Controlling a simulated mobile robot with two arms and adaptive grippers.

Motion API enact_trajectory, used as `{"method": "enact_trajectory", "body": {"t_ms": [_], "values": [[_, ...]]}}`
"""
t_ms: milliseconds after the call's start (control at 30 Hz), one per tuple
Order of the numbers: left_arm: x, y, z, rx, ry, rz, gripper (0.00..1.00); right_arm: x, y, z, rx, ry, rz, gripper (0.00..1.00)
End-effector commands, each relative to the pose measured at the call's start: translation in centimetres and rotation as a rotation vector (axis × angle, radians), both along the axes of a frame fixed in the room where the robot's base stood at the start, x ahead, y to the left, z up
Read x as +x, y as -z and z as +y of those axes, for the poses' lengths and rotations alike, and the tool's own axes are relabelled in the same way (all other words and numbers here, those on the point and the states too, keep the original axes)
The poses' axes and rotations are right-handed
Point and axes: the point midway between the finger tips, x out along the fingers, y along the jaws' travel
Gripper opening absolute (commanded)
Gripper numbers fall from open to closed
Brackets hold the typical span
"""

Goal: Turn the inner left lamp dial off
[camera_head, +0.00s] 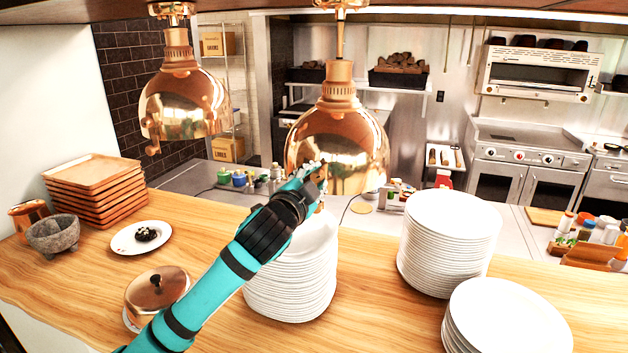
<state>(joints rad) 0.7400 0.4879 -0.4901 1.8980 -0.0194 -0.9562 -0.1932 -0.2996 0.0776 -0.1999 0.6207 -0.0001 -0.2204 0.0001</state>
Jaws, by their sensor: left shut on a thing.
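Two copper heat lamps hang over the wooden pass. The outer left lamp (185,102) shows a small dial (152,149) at its lower left rim. The inner left lamp (343,140) hangs nearer the middle. My left gripper (316,172) reaches up from the lower left to this lamp's lower left rim and is shut there. The inner lamp's dial is hidden behind the fingers, which appear closed on it. I cannot tell how far the dial is turned. My right gripper is not in view.
Below my left arm stands a tall plate stack (293,285). More plate stacks stand at the right (448,245) and front right (508,325). A copper cloche (160,290), a small plate (128,242), a stone mortar (52,236) and wooden trays (95,190) stand at the left.

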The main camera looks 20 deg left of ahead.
Motion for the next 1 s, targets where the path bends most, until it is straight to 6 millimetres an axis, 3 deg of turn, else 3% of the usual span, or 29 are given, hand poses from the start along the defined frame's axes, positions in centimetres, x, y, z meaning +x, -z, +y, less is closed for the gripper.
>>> {"method": "enact_trajectory", "body": {"t_ms": [500, 1000], "values": [[-0.01, 0.02, -0.05, 0.415, 0.001, -0.015, 0.0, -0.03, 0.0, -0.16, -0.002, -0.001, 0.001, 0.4], [-0.02, 0.09, -0.16, 0.55, 0.003, -0.019, 0.0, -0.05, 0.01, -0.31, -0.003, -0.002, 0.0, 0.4]]}}
